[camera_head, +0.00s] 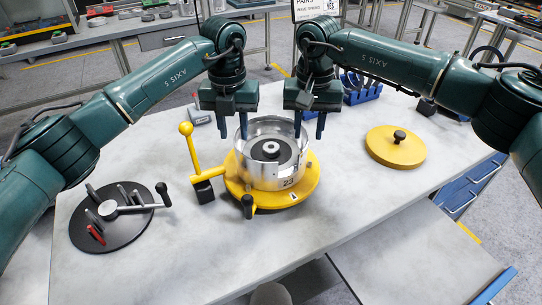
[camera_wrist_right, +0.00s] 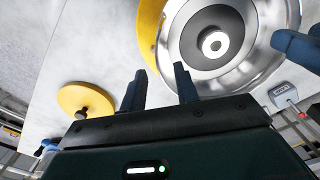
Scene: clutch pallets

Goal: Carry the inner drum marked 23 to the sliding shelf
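The inner drum (camera_head: 285,183), a silver cylinder marked 23 with a dark ring inside, stands upright on a round yellow base (camera_head: 308,187) on the table. It also shows in the right wrist view (camera_wrist_right: 262,68). My left gripper (camera_head: 232,128) is open above the drum's left rim. My right gripper (camera_head: 309,127) is open above the right rim; its fingers (camera_wrist_right: 160,88) are apart with nothing between them. I cannot tell whether any fingertip touches the rim. A pale grey panel with a blue edge (camera_head: 425,255), apparently the sliding shelf, sits lower at the front right, bare.
A yellow lever with a ball top (camera_head: 189,150) rises left of the drum. A black disc with a handle (camera_head: 112,222) lies at the left, a yellow knobbed lid (camera_head: 395,147) at the right. A blue rack (camera_head: 362,90) stands behind. The table front is clear.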

